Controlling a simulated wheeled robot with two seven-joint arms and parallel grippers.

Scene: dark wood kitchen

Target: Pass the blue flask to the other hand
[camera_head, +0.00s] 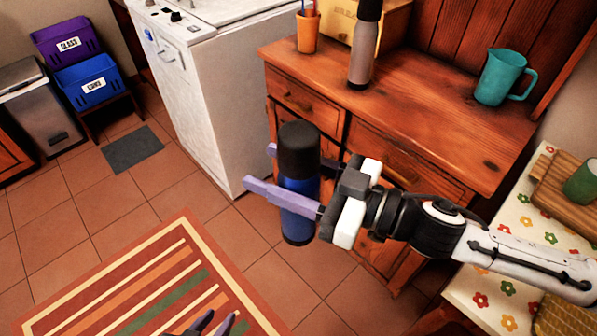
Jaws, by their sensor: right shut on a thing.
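The blue flask (298,228) has a blue body and a large black cap. It is upright in mid-air over the tiled floor, in front of the drawer cabinet. My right gripper (260,167) reaches in from the right and is shut on the flask, with one lilac finger on each side of it just below the cap. The near finger crosses in front of the flask. My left gripper (217,320) shows only its fingertips at the bottom edge, over the striped rug. They are apart with nothing seen between them. The rest of it is out of frame.
The wooden cabinet (430,115) stands close behind the flask, holding a grey bottle (362,55), a teal jug (502,78) and an orange cup (308,32). A flowered table (510,255) is at right.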

